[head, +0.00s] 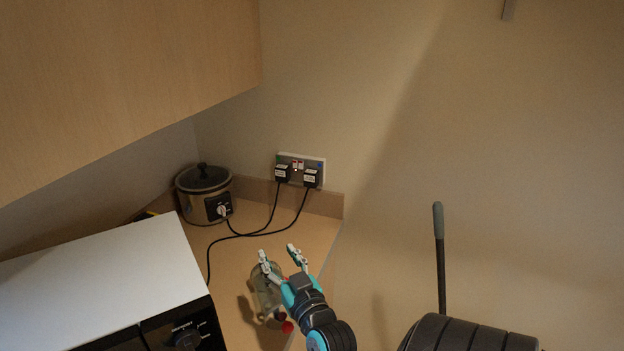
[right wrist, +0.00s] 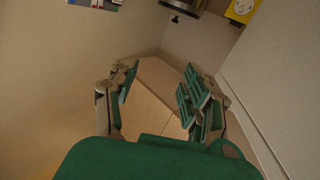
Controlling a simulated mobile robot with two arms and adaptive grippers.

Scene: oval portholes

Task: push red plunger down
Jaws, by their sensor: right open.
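A red round knob (head: 287,327), which looks like the red plunger, shows beside my right forearm in the head view. Next to it is a clear glass vessel (head: 267,290) on the counter, partly hidden by my right gripper. A second small red spot shows at the vessel's near end. How the knob joins the vessel cannot be told. My right gripper (head: 279,255) is open and empty, its fingers reaching past the vessel over the counter. In the right wrist view the open fingers (right wrist: 158,78) have nothing between them but counter; the plunger is not seen there. My left gripper is not in view.
A slow cooker (head: 203,193) stands at the back left of the counter (head: 240,260). Black cables run from the wall socket (head: 300,168) across it. A white-topped appliance (head: 100,275) fills the left front. A wooden cupboard (head: 120,80) hangs above. The counter's right edge is close.

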